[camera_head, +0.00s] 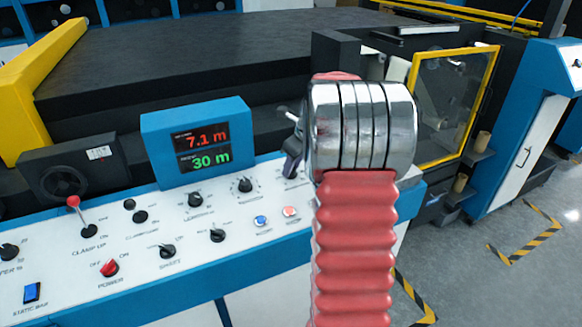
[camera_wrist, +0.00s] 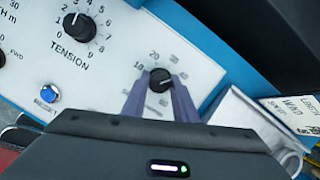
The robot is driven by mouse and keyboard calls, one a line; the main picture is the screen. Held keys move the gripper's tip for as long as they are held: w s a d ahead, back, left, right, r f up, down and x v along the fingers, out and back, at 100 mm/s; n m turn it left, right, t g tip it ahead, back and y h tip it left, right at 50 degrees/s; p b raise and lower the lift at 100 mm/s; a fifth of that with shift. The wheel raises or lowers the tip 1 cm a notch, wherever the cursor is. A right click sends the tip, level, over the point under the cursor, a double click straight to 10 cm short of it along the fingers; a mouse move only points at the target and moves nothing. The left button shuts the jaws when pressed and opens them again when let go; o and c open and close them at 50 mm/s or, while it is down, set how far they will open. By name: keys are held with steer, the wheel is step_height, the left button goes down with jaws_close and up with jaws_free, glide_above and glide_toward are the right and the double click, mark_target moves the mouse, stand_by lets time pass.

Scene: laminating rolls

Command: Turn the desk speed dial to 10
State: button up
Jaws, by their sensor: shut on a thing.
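The speed dial (camera_wrist: 160,79) is a small black knob on the white panel, with 10, 20, 30 and 40 printed around it. In the wrist view, 10 is at its left and 40 at its right. My gripper (camera_wrist: 160,92) has its two purple-grey fingers on either side of the knob, shut on it. A pale pointer mark on the knob is faint, and I cannot tell its exact setting. In the head view my gripper (camera_head: 292,160) shows beside my red arm, and the dial is hidden there.
The tension dial (camera_wrist: 79,27) and a blue button (camera_wrist: 49,94) lie to the left in the wrist view. A white tag (camera_wrist: 293,114) is at the right. The blue display (camera_head: 197,140) reads 7.1 m and 30 m. A red-tipped lever (camera_head: 80,215) stands on the panel's left.

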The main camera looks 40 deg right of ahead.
steer(key=n+y, duration=0.1)
steer(key=n, duration=0.6)
steer(key=shift+d+g, duration=0.1)
steer(key=shift+g, duration=0.2)
steer(key=n, duration=0.3)
steer(key=shift+w+n+g+y, duration=0.1)
steer(key=shift+n+g+y, duration=0.2)
steer(key=shift+n+y, duration=0.1)
steer(key=n+g, duration=0.1)
steer(key=n, duration=0.2)
steer(key=shift+n, duration=0.3)
steer(key=n+g, duration=0.1)
steer(key=n, duration=0.4)
steer(key=shift+w+d+r, duration=0.1)
steer(key=shift+w, duration=0.05)
steer(key=n, duration=0.3)
steer(key=n+g, duration=0.1)
steer(key=n, duration=0.1)
steer(key=shift+w+r+n+h, duration=0.1)
steer(key=shift+n+h, duration=0.2)
steer(key=shift+n, duration=0.1)
steer(key=o, duration=1.1)
steer(key=shift+c, duration=0.2)
